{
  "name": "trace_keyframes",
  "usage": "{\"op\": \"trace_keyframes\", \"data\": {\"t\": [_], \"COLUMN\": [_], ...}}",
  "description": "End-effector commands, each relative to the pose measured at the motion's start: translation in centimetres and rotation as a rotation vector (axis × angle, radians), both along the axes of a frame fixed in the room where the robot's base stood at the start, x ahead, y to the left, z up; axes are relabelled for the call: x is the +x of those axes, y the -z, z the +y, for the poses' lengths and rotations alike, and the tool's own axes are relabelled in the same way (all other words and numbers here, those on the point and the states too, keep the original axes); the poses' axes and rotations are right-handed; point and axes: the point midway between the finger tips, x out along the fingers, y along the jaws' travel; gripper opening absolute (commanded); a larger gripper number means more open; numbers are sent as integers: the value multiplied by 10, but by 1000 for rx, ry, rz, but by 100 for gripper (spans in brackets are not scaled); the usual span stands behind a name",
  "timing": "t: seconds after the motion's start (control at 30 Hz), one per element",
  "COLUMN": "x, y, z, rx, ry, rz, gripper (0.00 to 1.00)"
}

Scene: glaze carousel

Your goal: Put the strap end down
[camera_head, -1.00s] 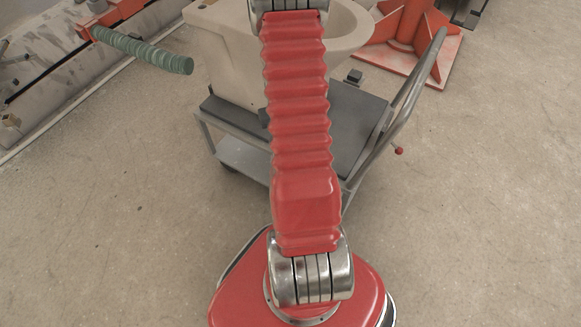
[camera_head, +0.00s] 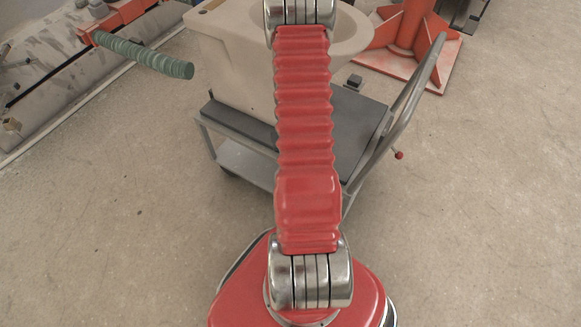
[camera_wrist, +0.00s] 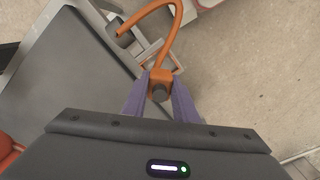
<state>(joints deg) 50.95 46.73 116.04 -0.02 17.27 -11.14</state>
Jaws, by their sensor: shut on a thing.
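In the wrist view, my gripper (camera_wrist: 160,99) is shut on the orange strap end (camera_wrist: 159,77), a small orange block with a round grey knob. Its two purple fingers press it from both sides. The orange strap (camera_wrist: 178,25) runs up from the block, bends over in a loop and comes down to the left near a dark fitting. The held end is over or beside the edge of the trolley (camera_wrist: 75,70); I cannot tell its height. In the head view my gripper and the strap are hidden.
In the head view a beige ceramic piece (camera_head: 232,60) stands on the trolley (camera_head: 345,130), behind my arm. The trolley's handle (camera_head: 408,98) rises at right. A ribbed green bar (camera_head: 150,56) sticks out at upper left. An orange stand (camera_head: 410,35) is behind. Open floor lies around.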

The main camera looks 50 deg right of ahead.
Motion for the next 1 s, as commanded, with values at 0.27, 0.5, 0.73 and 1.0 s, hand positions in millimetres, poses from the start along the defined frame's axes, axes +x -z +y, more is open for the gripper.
{"op": "trace_keyframes", "data": {"t": [0.27,0.5,0.73,1.0], "x": [0,0,0,0], "y": [13,14,35,54], "z": [0,0,1,0], "rx": [-1,0,1,0], "ry": [0,0,-1,-1], "rz": [-1,0,2,0], "gripper": [0,0,0,0]}}
